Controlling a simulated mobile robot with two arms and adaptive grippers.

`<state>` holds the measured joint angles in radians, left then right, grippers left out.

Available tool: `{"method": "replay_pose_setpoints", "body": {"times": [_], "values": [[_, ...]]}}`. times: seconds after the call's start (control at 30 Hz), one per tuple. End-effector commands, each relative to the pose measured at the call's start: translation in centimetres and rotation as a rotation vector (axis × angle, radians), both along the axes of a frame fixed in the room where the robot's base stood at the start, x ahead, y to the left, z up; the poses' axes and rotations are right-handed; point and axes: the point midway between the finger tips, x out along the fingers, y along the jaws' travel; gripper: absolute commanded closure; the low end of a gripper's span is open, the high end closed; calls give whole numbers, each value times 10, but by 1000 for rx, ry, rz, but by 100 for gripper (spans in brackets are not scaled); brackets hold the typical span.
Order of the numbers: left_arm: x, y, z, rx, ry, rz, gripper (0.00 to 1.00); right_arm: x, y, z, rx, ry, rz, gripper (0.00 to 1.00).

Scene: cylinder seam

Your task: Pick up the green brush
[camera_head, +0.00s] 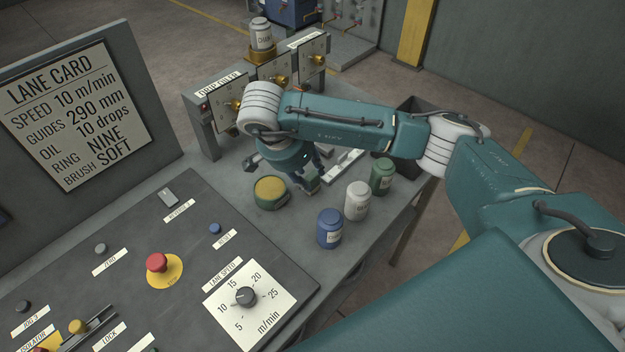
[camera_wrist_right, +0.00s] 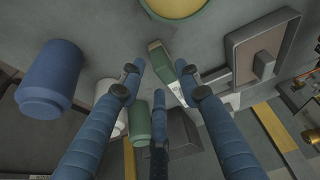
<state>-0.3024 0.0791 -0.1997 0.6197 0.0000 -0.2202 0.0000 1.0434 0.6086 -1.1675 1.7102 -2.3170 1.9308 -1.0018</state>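The green brush (camera_wrist_right: 160,62) is a small green block with a pale lower part, lying on the grey bench top. In the head view it shows only in part (camera_head: 312,187), at the fingertips of my right gripper (camera_head: 308,172). In the right wrist view this gripper (camera_wrist_right: 160,72) points down at the brush with its blue fingers spread. The brush shows between the two upper fingertips, and the third finger is below it. I cannot tell whether any finger touches it. My left gripper is not in view.
A green tin with a yellow top (camera_head: 270,192) stands close to the gripper. Blue (camera_head: 330,228), white (camera_head: 357,200) and green (camera_head: 382,177) jars stand in a row near the bench edge. A control panel (camera_head: 190,245) is at left; dial plates (camera_head: 225,98) stand behind.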

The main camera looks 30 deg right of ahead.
Motion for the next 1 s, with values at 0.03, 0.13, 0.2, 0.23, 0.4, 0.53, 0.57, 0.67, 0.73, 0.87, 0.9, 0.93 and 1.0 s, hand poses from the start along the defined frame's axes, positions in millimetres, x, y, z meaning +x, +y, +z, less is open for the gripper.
{"method": "replay_pose_setpoints", "body": {"times": [0.03, 0.13, 0.2, 0.23, 0.4, 0.53, 0.57, 0.67, 0.73, 0.87, 0.9, 0.93, 1.0], "values": [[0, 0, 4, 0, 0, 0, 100, 0, -2, -2, -1, 3, -1, 66], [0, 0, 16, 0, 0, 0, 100, -1, -6, -12, -1, 6, -1, 66], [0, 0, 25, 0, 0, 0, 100, 0, -10, -22, 0, 7, -3, 66], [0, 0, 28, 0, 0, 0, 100, 0, -12, -26, 0, 7, -2, 66], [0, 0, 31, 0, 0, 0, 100, 4, -18, -46, 0, 2, -1, 66], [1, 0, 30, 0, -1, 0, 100, 4, -19, -49, 1, 0, 1, 66], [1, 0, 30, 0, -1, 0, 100, 5, -19, -49, 1, 0, 1, 66], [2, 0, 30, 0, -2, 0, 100, 5, -19, -49, 1, 0, 1, 68], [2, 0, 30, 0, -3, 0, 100, 5, -19, -49, 1, 0, 1, 82], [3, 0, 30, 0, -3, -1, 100, 4, -18, -49, 1, 0, 1, 95], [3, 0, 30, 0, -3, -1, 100, 5, -18, -49, 1, 0, 1, 95], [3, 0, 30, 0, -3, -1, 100, 5, -18, -49, 1, 0, 1, 95], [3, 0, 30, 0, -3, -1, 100, 5, -18, -49, 1, 0, 1, 95]]}}
